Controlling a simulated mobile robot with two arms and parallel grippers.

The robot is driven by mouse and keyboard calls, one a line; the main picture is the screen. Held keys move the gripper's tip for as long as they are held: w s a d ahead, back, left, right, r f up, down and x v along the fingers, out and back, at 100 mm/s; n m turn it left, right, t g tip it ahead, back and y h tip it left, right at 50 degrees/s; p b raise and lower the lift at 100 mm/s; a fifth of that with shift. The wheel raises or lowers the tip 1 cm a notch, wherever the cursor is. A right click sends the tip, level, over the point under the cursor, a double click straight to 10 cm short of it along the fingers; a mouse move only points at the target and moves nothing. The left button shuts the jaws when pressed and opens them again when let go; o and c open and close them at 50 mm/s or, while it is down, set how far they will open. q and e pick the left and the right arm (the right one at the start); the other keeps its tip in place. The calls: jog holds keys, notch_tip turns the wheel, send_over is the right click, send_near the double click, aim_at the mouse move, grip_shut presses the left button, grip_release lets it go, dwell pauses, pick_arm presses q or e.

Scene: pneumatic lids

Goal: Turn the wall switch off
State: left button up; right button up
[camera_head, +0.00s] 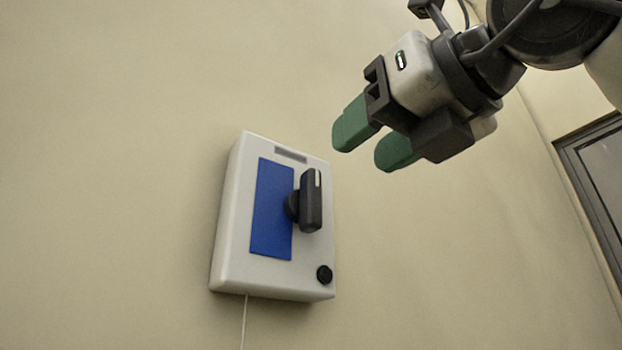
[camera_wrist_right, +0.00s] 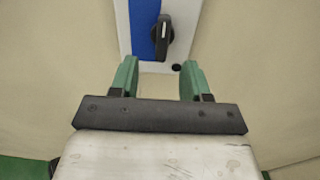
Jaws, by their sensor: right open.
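The wall switch is a light grey box (camera_head: 230,240) on the wall with a blue panel (camera_head: 272,210) and a black rotary handle (camera_head: 311,200). The handle stands roughly upright, with a white mark at its top end. In the right wrist view the handle (camera_wrist_right: 163,38) shows at the top, beyond the fingertips and near the middle. My right gripper (camera_head: 372,142) has green fingers, is open and empty, and is up and to the right of the box in the head view, apart from it. My left gripper is not in view.
A small black round knob (camera_head: 324,274) sits at the box's lower right corner. A thin white cable (camera_head: 244,322) hangs below the box. The beige wall (camera_head: 110,150) around it is bare. A dark-framed pane (camera_head: 600,170) is at the far right.

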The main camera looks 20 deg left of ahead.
aim_at(317, 181)
jog(key=p+x, duration=0.1)
jog(key=x, duration=0.2)
jog(key=p+x, duration=0.2)
jog(key=x, duration=0.1)
jog(key=p+x, duration=0.2)
jog(key=x, duration=0.2)
jog(key=shift+w+r, duration=0.15)
jog(key=shift+r, duration=0.15)
jog(key=shift+w+a+f, duration=0.1)
jog(key=shift+w+a, duration=0.05)
jog(key=shift+w, duration=0.1)
jog(key=shift+c, duration=0.5)
jog(key=c, duration=0.4)
